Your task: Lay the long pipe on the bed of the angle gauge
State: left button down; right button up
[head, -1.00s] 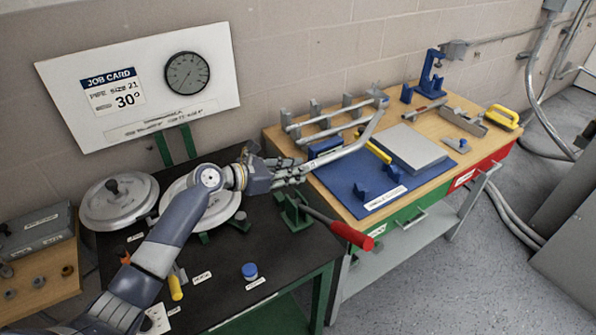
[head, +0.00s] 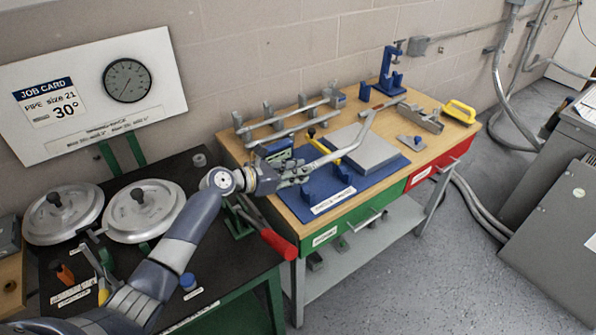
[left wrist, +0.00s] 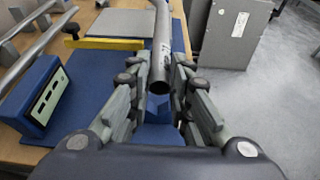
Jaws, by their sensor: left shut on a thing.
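My left gripper (head: 300,172) is shut on one end of the long pipe (head: 350,150), a grey tube with a bend upward at its far end. In the left wrist view the pipe (left wrist: 161,45) runs away from between the fingers (left wrist: 160,95). The angle gauge is a blue base (head: 382,180) with blue support blocks (head: 343,174), a yellow arm (head: 328,149) and a blue display box (head: 275,151). The pipe is over the gauge, near the blocks; I cannot tell whether it touches them. The gripper hides part of the gauge. My right gripper is not in view.
A grey plate (head: 375,150) lies beside the pipe. A rack with pipes (head: 285,125) stands behind. A blue press (head: 388,75) and a yellow-handled tool (head: 459,111) are farther right.

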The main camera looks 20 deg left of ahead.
pick_arm(q)
jog(key=shift+w+r, duration=0.1)
jog(key=shift+r, duration=0.1)
jog(key=shift+d+f, duration=0.15)
jog(key=shift+f, duration=0.15)
notch_tip(320, 180, down, 2)
jog(key=shift+f+b, duration=0.1)
jog(key=shift+b, duration=0.45)
jog(key=shift+f+b, duration=1.15)
jog(key=shift+f, duration=0.85)
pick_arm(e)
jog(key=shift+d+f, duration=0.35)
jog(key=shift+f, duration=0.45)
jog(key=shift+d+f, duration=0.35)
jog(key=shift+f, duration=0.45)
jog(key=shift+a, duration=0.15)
pick_arm(q)
jog(key=c, duration=1.4)
grip_release()
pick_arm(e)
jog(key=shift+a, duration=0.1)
pick_arm(q)
jog(key=shift+f, duration=0.15)
